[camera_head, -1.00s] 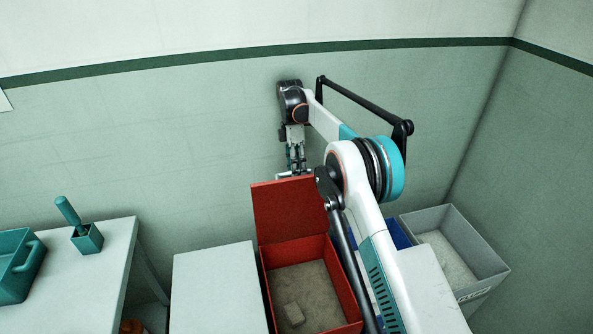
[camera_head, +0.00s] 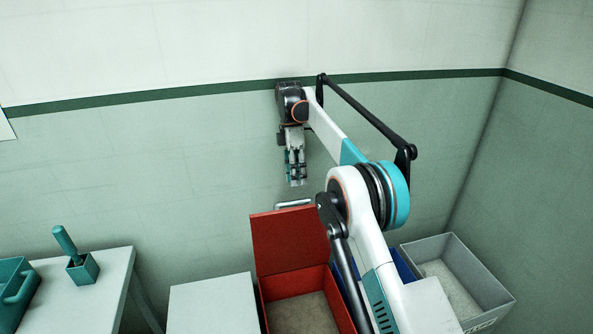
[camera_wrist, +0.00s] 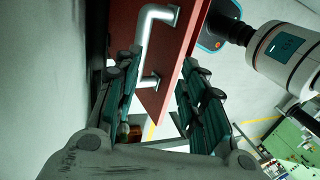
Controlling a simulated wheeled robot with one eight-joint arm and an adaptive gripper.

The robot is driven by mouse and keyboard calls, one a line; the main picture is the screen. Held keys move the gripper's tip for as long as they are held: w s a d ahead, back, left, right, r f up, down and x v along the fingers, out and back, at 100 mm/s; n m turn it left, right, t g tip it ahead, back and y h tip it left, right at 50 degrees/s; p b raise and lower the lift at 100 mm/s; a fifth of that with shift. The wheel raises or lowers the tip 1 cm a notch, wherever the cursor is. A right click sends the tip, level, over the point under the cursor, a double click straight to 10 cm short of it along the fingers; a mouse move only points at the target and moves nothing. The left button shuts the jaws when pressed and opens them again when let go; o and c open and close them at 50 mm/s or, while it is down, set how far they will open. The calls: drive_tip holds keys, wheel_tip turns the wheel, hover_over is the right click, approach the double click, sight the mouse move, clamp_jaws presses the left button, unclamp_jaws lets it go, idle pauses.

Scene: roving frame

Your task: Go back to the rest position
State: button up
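My gripper (camera_head: 296,184) hangs down at the end of my arm, above and behind the raised lid (camera_head: 290,240) of a red box (camera_head: 344,310). The lid stands open and upright. Its silver handle (camera_head: 293,204) shows just above the lid's top edge, below my fingertips and apart from them. In the wrist view my gripper (camera_wrist: 162,65) has its two green-padded fingers apart with nothing held. The red lid (camera_wrist: 130,20) and the silver handle (camera_wrist: 150,40) show beyond and between them. The front of the box is cut off by the picture's bottom edge.
A white stand (camera_head: 213,303) is left of the red box. A blue bin (camera_head: 404,266) and a grey bin (camera_head: 485,277) are at its right. A table (camera_head: 105,285) at the left holds a teal holder (camera_head: 83,270) and a teal container (camera_head: 14,285). The wall (camera_head: 200,180) is behind.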

drive_tip(key=s+d+r+m+t+b, duration=0.1)
drive_tip(key=s+d+r+m, duration=0.15)
drive_tip(key=r, duration=0.25)
drive_tip(key=s+d+r+m+t+b, duration=0.1)
drive_tip(key=s+d+r+m+t, duration=0.15)
drive_tip(key=d+r, duration=0.2)
drive_tip(key=s+d+r+m+t+y+b, duration=0.1)
drive_tip(key=s+d+r+m, duration=0.2)
drive_tip(key=s, duration=0.2)
drive_tip(key=s+d+r+m+t, duration=0.1)
drive_tip(key=s+d+r+m, duration=0.15)
drive_tip(key=s, duration=0.25)
drive_tip(key=s+d+f+m+t+b, duration=0.1)
drive_tip(key=s+d+f+m, duration=0.2)
drive_tip(key=s, duration=0.6)
drive_tip(key=s+d+f+m+t+b, duration=0.1)
drive_tip(key=s+d+f+m+t, duration=0.1)
drive_tip(key=s+f, duration=0.4)
drive_tip(key=s+d+f+m+t+b, duration=0.1)
drive_tip(key=s+d+f+m, duration=0.3)
drive_tip(key=s, duration=0.8)
drive_tip(key=shift+s+d+f+m+t, duration=0.2)
drive_tip(key=shift+f+m+t, duration=0.2)
drive_tip(key=shift+m+t, duration=0.35)
